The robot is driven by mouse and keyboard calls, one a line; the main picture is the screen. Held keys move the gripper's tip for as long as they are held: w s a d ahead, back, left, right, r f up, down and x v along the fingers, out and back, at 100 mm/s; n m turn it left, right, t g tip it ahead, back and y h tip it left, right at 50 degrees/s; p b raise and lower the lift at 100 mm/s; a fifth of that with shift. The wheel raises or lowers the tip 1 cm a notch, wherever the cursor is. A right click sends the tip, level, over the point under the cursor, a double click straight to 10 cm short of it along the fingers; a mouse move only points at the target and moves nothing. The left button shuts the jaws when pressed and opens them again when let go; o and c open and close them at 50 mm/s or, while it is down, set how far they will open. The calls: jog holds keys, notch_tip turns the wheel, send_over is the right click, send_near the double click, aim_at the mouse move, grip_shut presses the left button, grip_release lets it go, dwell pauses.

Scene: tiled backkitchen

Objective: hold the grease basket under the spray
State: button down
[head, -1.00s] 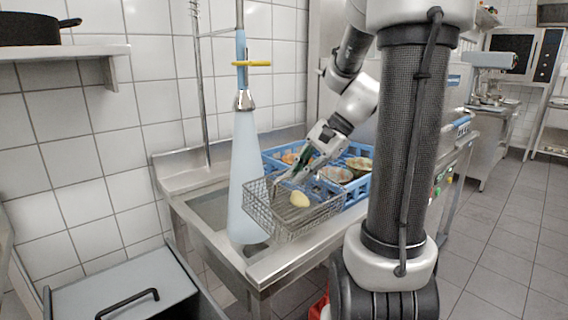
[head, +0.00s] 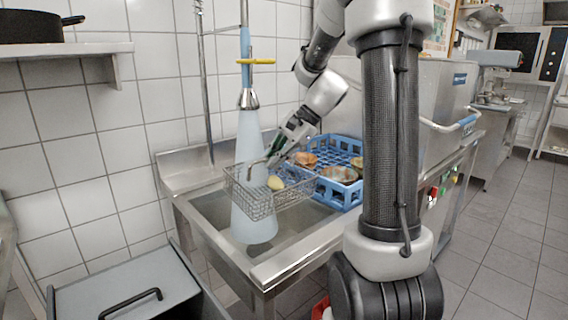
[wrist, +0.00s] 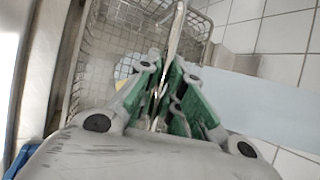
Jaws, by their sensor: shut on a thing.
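The grease basket (head: 262,205) is a grey wire mesh basket with a small yellowish lump (head: 275,183) inside it. My gripper (head: 274,157) is shut on the basket's handle and holds the basket up over the sink (head: 215,205). The basket also fills the upper left of the wrist view (wrist: 118,45), with the metal handle running between the green finger pads. The spray (head: 249,130) is a pale blue cone of water falling from a metal nozzle (head: 248,98) under a yellow lever. The basket overlaps the lower cone in the head view, and the cone's bottom shows below it.
A blue dish rack (head: 345,194) with several dirty bowls stands on the counter right of the sink. A steel dishwasher with a handle stands behind it. A grey lidded bin (head: 125,290) is at the lower left. A shelf with a black pan (head: 30,28) is at the upper left.

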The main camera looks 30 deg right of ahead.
send_over(261, 183)
notch_tip(261, 183, down, 5)
jog(key=shift+r, duration=0.2)
dwell(0.6)
jog(key=shift+w+d, duration=0.2)
jog(key=shift+d, duration=1.25)
jog(key=shift+d, duration=0.1)
